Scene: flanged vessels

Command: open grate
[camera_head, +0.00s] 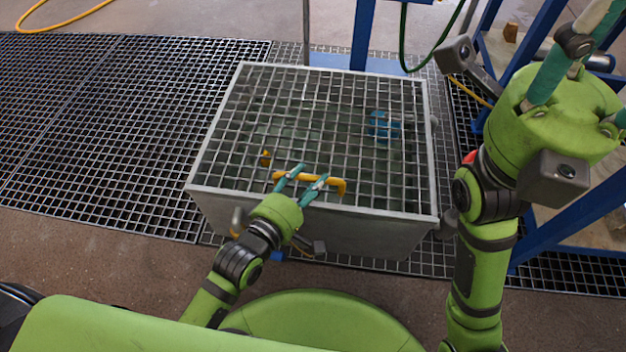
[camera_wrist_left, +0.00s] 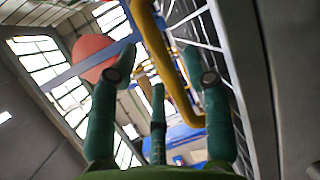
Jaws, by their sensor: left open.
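The grate (camera_head: 330,110) is a square metal mesh lying flat over the top of a grey rectangular tank (camera_head: 325,222). A yellow handle (camera_head: 340,184) sits at the near edge of the grate. My left gripper (camera_head: 312,174) is open at this handle, its teal fingers reaching over it. In the left wrist view the yellow handle (camera_wrist_left: 172,80) runs between the spread fingers, and I cannot tell whether they touch it. My right gripper (camera_head: 572,70) is raised at the upper right, away from the grate, with its fingers partly cut off by the picture edge.
A blue frame (camera_head: 575,218) stands close to the tank's right. Dark floor grating (camera_head: 120,120) lies open to the left. A yellow hose (camera_head: 65,22) lies at the far left.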

